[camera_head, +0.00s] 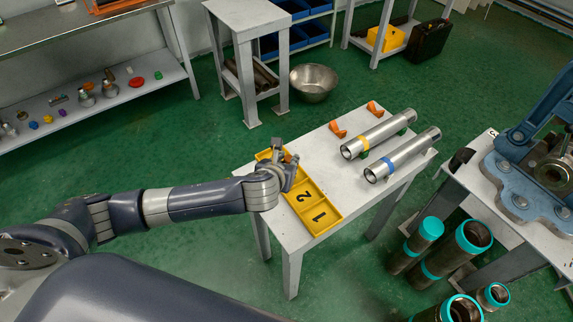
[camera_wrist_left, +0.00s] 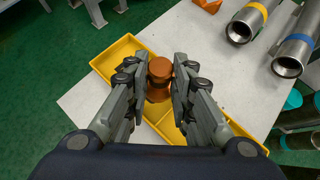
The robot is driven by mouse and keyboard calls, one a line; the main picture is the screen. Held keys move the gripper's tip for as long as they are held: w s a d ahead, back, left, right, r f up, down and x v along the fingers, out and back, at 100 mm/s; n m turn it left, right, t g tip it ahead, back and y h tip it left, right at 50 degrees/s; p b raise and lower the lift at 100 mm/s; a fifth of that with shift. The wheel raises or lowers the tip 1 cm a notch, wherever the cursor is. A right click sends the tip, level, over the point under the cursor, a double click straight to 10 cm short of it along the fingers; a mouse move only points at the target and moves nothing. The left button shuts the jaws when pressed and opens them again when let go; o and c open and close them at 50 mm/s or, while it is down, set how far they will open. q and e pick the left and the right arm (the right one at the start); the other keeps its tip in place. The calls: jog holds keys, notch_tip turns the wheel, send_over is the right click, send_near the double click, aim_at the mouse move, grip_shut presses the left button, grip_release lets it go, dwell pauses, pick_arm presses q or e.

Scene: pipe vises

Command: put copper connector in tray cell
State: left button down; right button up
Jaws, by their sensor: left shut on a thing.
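A yellow tray (camera_head: 322,222) with cells marked 1 and 2 lies near the left edge of the white table. It also shows in the left wrist view (camera_wrist_left: 112,58). My left gripper (camera_head: 284,160) is over the tray's far end, beyond the cell marked 2. In the left wrist view the left gripper (camera_wrist_left: 159,84) is shut on the copper connector (camera_wrist_left: 159,70), a reddish-brown spool shape standing roughly upright between the fingers. Its lower end is partly hidden, so I cannot tell whether it touches the tray floor. My right gripper is not in view.
Two steel pipes, with a yellow band (camera_head: 378,134) and a blue band (camera_head: 402,155), lie right of the tray. Two orange pieces (camera_head: 338,130) sit behind it. Blue vise (camera_head: 520,180) and teal-ended pipes (camera_head: 430,230) stand right. The table between tray and pipes is clear.

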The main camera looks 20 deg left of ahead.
pick_arm(q)
jog(key=shift+w+a+f, duration=0.15)
jog(key=shift+w+a, duration=0.05)
jog(key=shift+w, duration=0.55)
jog(key=shift+f, duration=1.7)
jog(key=c, duration=1.4)
grip_release()
jog(key=shift+s+f, duration=0.1)
jog(key=v, duration=1.2)
